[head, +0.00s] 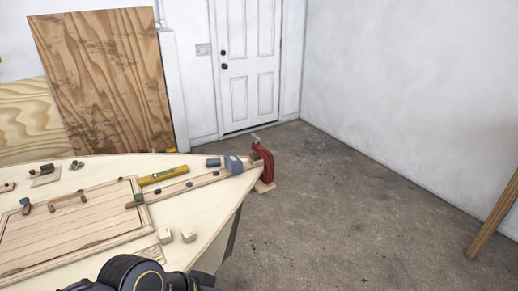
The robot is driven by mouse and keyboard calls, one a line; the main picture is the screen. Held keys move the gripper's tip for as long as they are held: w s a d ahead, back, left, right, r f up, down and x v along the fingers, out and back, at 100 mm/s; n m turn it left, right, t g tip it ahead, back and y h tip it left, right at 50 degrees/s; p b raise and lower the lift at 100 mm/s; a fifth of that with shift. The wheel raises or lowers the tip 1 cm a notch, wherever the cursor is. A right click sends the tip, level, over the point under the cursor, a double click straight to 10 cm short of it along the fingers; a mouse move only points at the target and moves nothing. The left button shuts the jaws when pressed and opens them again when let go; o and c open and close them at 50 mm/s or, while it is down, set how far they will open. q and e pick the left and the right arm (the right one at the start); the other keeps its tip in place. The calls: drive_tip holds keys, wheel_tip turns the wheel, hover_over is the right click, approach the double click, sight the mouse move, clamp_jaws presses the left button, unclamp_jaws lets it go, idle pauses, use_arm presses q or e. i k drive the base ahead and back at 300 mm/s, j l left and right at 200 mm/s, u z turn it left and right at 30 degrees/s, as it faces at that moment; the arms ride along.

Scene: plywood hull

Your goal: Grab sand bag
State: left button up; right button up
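I cannot make out a sand bag for certain in the head view. A small blue-grey object (233,164) sits near the tip of the plywood hull (200,215), beside a red clamp (264,163); I cannot tell what it is. Dark round links of my own arm show at the bottom edge, over the near side of the hull. Neither of my grippers' fingers can be seen.
A yellow level (163,175) and a long wooden strip (185,187) lie on the hull. Two small wood blocks (189,236) sit near its front edge. Plywood sheets (105,80) lean at the back left. Concrete floor (340,210) is open between.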

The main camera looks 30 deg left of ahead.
sight(232, 163)
drive_tip(key=i, duration=0.55)
drive_tip(key=i+l, duration=0.15)
drive_tip(key=i, duration=0.4)
drive_tip(key=i+u, duration=0.3)
drive_tip(key=u, duration=0.15)
drive_tip(key=i+l+u, duration=0.25)
drive_tip(key=u, duration=0.15)
drive_tip(key=i+l+u, duration=0.25)
drive_tip(key=u, duration=0.2)
drive_tip(key=i+l+u, duration=0.1)
drive_tip(key=u, duration=0.35)
drive_tip(key=i+l+u, duration=0.2)
drive_tip(key=u, duration=0.3)
drive_tip(key=i+l+u, duration=0.1)
drive_tip(key=l+u, duration=0.15)
drive_tip(key=u, duration=0.2)
drive_tip(key=l+u, duration=0.25)
drive_tip(key=u, duration=0.2)
drive_tip(key=i+l+u, duration=0.1)
drive_tip(key=l+u, duration=0.15)
drive_tip(key=u, duration=0.25)
drive_tip(key=l+u, duration=0.3)
drive_tip(key=u, duration=0.15)
drive_tip(key=l+u, duration=0.35)
drive_tip(key=k+l+u, duration=0.1)
drive_tip(key=l+u, duration=0.25)
drive_tip(key=l, duration=0.15)
